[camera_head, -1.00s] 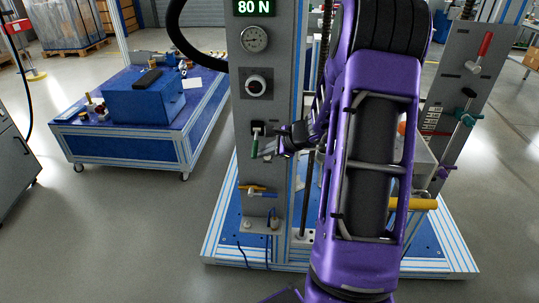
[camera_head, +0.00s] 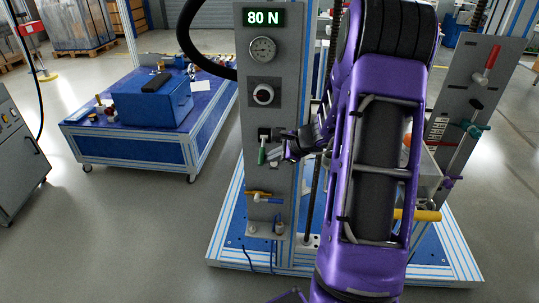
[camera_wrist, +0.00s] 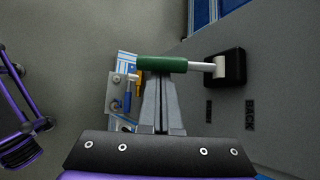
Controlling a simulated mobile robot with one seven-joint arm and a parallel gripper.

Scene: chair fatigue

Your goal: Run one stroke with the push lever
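A lever with a green handle (camera_head: 262,155) sticks out from the grey upright panel (camera_head: 284,105) of the test stand. In the wrist view its green handle (camera_wrist: 160,64) lies across my fingertips, with a pale rod running right to a black mount (camera_wrist: 226,68) on the panel. My gripper (camera_head: 272,153) is at the handle from the right in the head view. In the wrist view my gripper (camera_wrist: 161,80) has its fingers close together, with the tips at the handle. The tips seem to touch it rather than wrap it. The word BACK shows on the panel.
Below the green lever are small orange and blue handles (camera_head: 266,199). The panel carries a display (camera_head: 264,18) reading 80 N, a gauge and a knob. Another grey panel (camera_head: 462,110) with red and teal handles stands right. A blue cart (camera_head: 130,150) stands left.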

